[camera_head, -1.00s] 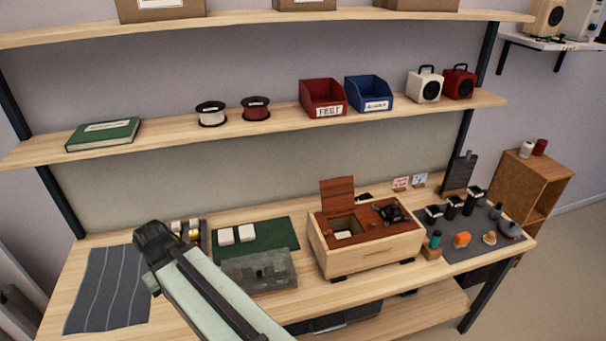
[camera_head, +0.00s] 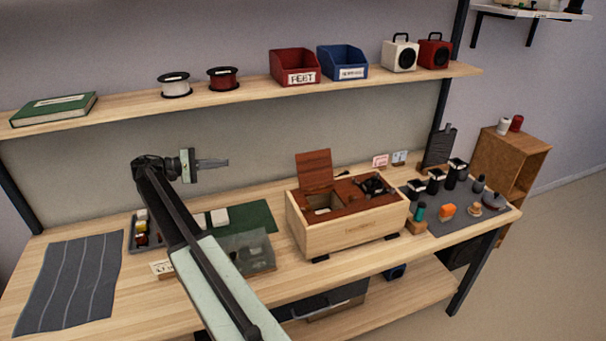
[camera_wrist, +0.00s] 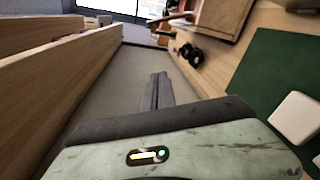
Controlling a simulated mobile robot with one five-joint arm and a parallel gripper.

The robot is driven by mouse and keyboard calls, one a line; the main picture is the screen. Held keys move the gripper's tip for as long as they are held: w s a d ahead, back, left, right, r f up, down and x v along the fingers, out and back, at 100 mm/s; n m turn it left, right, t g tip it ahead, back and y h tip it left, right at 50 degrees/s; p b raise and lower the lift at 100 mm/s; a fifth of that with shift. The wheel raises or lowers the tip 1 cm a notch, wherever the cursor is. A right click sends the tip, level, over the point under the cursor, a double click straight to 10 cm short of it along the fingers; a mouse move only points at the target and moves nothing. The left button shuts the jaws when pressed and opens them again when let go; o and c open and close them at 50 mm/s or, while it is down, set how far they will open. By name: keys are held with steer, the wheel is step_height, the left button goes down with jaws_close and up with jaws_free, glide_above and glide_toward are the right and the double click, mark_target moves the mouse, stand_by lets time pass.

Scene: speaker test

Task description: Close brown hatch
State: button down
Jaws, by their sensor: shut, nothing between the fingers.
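The brown hatch (camera_head: 314,170) stands upright, open, at the back left of the top of a light wooden box (camera_head: 345,234) on the workbench. The opening (camera_head: 322,205) in front of it shows something pale inside. My gripper (camera_head: 227,162) is raised above the bench, left of the hatch and apart from it, with its fingers pointing right. In the wrist view the fingers (camera_wrist: 158,90) are together with nothing between them. The box shows partly at the top of the wrist view (camera_wrist: 216,17).
A green mat (camera_head: 258,217) with white blocks and a clear case (camera_head: 249,251) lie left of the box. A dark mat (camera_head: 455,228) with jars and small items lies right. A shelf (camera_head: 130,112) with bins and speakers runs above. Space between gripper and hatch looks clear.

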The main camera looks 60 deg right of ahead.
mark_target(301, 154)
steer(key=s+d+f+m+g+y+b, duration=0.1)
steer(key=s+d+f+m+g+b, duration=0.2)
steer(key=d, duration=0.6)
steer(key=s+d+f+m+g+b, duration=0.1)
steer(key=s+d+g+b, duration=0.2)
steer(key=d, duration=0.6)
steer(key=shift+t, duration=0.4)
steer(key=shift+s+d+r+p, duration=0.45)
steer(key=shift+s+d, duration=0.2)
steer(key=shift+s, duration=1.35)
steer(key=shift+s+d+r+p, duration=0.4)
steer(key=shift+s+d, duration=0.25)
steer(key=shift+s, duration=1.4)
steer(key=shift+s+d+r+p, duration=0.45)
steer(key=shift+s+d, duration=0.2)
steer(key=shift+s, duration=1.35)
